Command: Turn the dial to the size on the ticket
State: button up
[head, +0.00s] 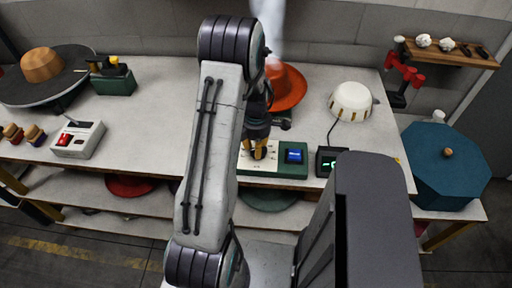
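A control box (275,173) with a white and green face stands at the front edge of the bench. It has a lit blue display (294,156) whose text is too small to read. My gripper (258,151) points down over the white left part of this box, its yellow fingertips at the panel. The dial is hidden under my gripper, so I cannot tell whether the fingers touch or grip it. I cannot make out a ticket. A small black box (330,161) with glowing greenish digits, also unreadable, stands just right of the control box.
A red-orange hat (288,88) lies behind my gripper. A cream domed device (352,101) with a cable stands at the back right. A white box with a red switch (78,139) sits at left. A teal octagonal box (443,168) stands at far right. The bench's left middle is clear.

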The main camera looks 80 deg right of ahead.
jog(key=shift+f+m+b, duration=0.1)
jog(key=shift+m+b, duration=0.2)
grip_shut()
jog(key=shift+d+f+m+b, duration=0.1)
jog(key=shift+m+b, duration=0.4)
jog(key=shift+m, duration=0.1)
jog(key=m+b, duration=0.2)
jog(key=m, duration=0.1)
jog(key=shift+s, duration=0.15)
jog(key=m+b, duration=0.1)
jog(key=m, duration=0.2)
jog(key=m+b, duration=0.2)
jog(key=m, duration=0.1)
jog(key=shift+s+d+m, duration=0.15)
jog(key=shift+s+m, duration=0.05)
jog(key=shift+m, duration=0.2)
jog(key=m, duration=0.2)
jog(key=m+b, duration=0.1)
jog(key=m, duration=0.3)
jog(key=shift+s+b, duration=0.25)
jog(key=shift+b, duration=0.15)
jog(key=m+b, duration=0.1)
jog(key=m, duration=0.5)
jog(key=shift+s, duration=0.2)
jog(key=shift+a+m, duration=0.2)
jog(key=shift+m, duration=0.2)
